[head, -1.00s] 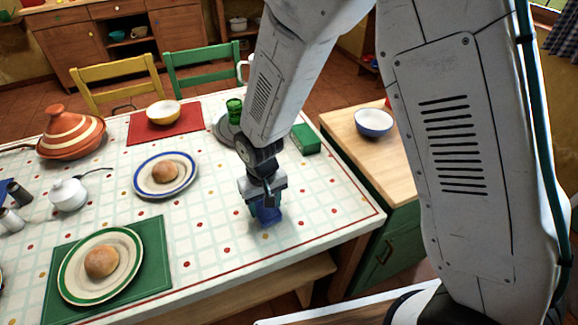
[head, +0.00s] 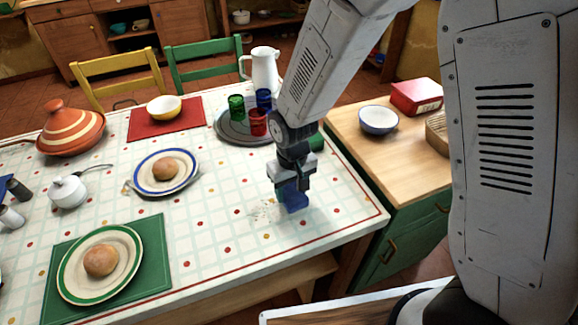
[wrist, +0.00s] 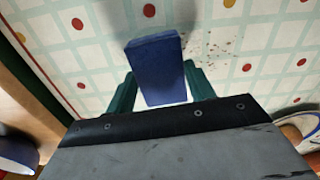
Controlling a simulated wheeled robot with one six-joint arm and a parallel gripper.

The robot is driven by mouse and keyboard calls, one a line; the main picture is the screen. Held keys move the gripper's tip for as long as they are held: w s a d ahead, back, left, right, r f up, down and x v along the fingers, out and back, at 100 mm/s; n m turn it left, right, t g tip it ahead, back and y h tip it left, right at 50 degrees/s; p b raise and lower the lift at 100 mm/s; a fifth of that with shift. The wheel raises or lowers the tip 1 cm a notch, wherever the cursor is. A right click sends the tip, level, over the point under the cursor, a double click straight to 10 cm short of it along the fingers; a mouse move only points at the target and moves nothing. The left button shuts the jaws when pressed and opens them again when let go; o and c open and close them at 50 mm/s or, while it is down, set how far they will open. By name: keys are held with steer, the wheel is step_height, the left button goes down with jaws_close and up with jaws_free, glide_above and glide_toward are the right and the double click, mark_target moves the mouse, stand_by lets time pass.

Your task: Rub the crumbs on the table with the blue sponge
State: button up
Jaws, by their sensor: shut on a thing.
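My gripper (head: 289,192) points down over the right part of the table and is shut on the blue sponge (head: 294,201). In the wrist view the sponge (wrist: 157,66) sits between the two green fingers (wrist: 160,95). I cannot tell whether its underside touches the cloth. The crumbs (head: 263,211) are small specks on the checked tablecloth, just left of the sponge in the head view. In the wrist view the crumbs (wrist: 212,48) lie to the right of the sponge, apart from it.
A tray (head: 226,132) with several glasses and a white jug (head: 264,70) stand behind my gripper. A plate with a blue rim (head: 140,172) is to the left. The table's right edge is near. A wooden counter (head: 428,172) with a bowl (head: 378,120) stands beyond it.

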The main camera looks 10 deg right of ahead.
steer(key=shift+r, duration=2.7)
